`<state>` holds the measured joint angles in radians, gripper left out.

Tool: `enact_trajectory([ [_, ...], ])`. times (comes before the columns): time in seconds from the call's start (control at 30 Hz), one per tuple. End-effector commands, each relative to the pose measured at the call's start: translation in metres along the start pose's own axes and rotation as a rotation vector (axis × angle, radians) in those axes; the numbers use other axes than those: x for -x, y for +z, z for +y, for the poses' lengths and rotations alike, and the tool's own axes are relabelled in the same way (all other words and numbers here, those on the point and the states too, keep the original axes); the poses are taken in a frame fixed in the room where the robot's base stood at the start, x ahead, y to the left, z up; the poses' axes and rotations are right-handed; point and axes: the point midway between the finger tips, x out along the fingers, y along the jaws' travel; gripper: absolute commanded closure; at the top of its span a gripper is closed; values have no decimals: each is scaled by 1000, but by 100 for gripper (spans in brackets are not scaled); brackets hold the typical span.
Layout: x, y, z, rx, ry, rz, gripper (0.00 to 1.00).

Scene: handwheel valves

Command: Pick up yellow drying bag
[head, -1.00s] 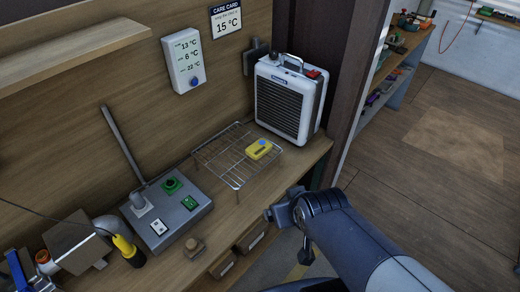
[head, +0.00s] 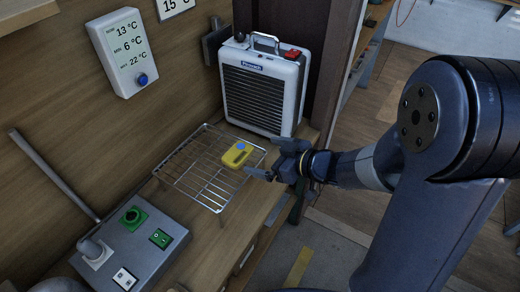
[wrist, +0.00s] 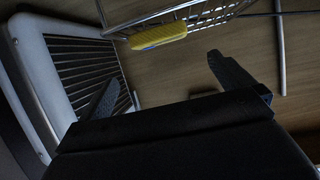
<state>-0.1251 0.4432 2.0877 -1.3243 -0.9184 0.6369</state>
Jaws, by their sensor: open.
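The yellow drying bag (head: 237,155), with a blue spot on top, lies on the right part of a wire rack (head: 192,190). My gripper (head: 264,158) is open and empty, just right of the bag, its fingers pointing left towards it. In the wrist view the bag (wrist: 158,36) shows edge-on at the rack's edge, beyond and between the two open fingers (wrist: 165,82). No contact between fingers and bag shows.
A white heater (head: 262,88) stands close behind the rack and gripper. A grey control box (head: 150,240) with switches and a lever is at the lower left. A thermometer display (head: 124,50) hangs on the wall. The bench's right edge lies under my gripper.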

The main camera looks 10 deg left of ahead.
Motion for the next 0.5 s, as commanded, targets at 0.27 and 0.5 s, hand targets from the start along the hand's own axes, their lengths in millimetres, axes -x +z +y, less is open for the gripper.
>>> enact_trajectory([
  [0.27, -38, 2, -6, 0, -33, 3, 0],
  [0.5, -60, 2, -6, 0, -28, 3, 0],
])
